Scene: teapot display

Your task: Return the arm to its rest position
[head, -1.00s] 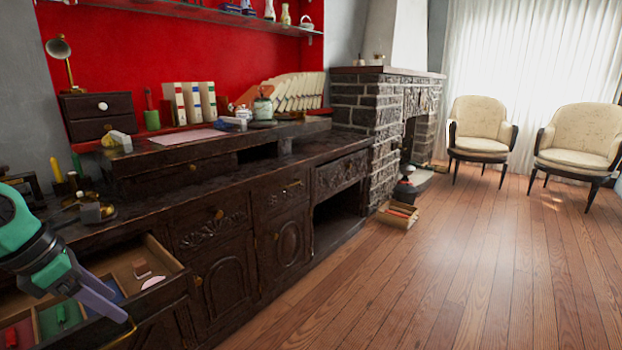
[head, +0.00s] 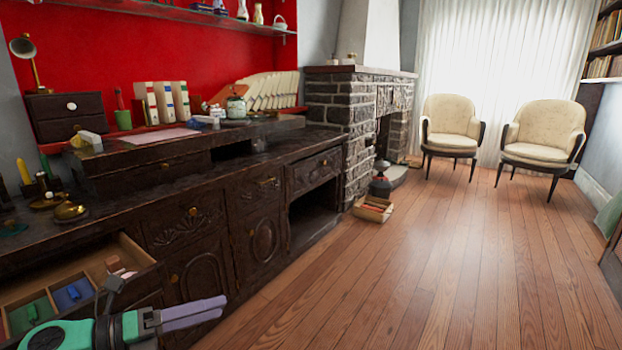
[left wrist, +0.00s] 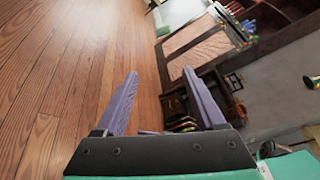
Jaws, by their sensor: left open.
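My left arm comes in at the bottom left of the head view. Its gripper (head: 194,313) points right, in front of the cabinet and beside the open drawer (head: 132,262). In the left wrist view the two purple fingers (left wrist: 160,104) are spread apart with nothing between them. Wooden floor and the dark cabinet front show beyond them. My right gripper is in neither view.
The open drawer holds a green piece (head: 32,312), a blue piece (head: 74,292) and other small items. A small wooden box (head: 373,209) sits on the floor near the fireplace (head: 345,115). Two cream chairs (head: 450,125) stand at the back. The middle floor is clear.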

